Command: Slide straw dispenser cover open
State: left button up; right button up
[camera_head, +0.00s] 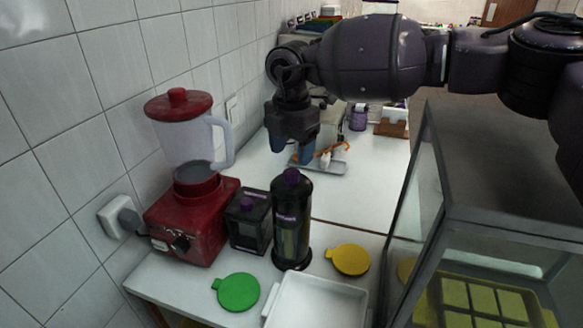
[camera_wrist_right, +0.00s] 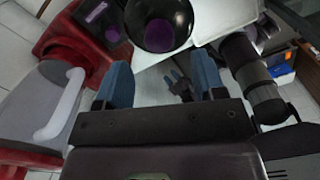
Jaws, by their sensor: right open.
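A tall black cylinder with a purple knob (camera_head: 291,222), apparently the straw dispenser, stands upright on the white counter. A dark window shows on its front and its lid looks closed. Its black round top (camera_wrist_right: 176,14) shows at the top of the right wrist view. My right gripper (camera_head: 305,150) hangs pointing down, behind and above the dispenser, touching nothing visible. In the right wrist view its two blue fingers (camera_wrist_right: 161,75) are spread apart and empty, with the dispenser top beyond them. My left gripper is not in view.
A black box with a purple knob (camera_head: 249,222) and a red blender (camera_head: 188,215) stand left of the cylinder. Green (camera_head: 237,291) and yellow (camera_head: 349,259) lids and a white tray (camera_head: 318,303) lie in front. A glass case (camera_head: 480,240) blocks the right. A small tray (camera_head: 325,168) lies behind.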

aim_at(291, 171)
jog(key=shift+f, duration=2.75)
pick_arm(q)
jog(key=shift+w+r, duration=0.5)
pick_arm(e)
grip_shut()
pick_arm(q)
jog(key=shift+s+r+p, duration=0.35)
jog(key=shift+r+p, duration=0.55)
jog(key=shift+p, duration=0.5)
pick_arm(e)
notch_tip(291, 171, up, 16)
jog(key=shift+f, duration=0.2)
grip_release()
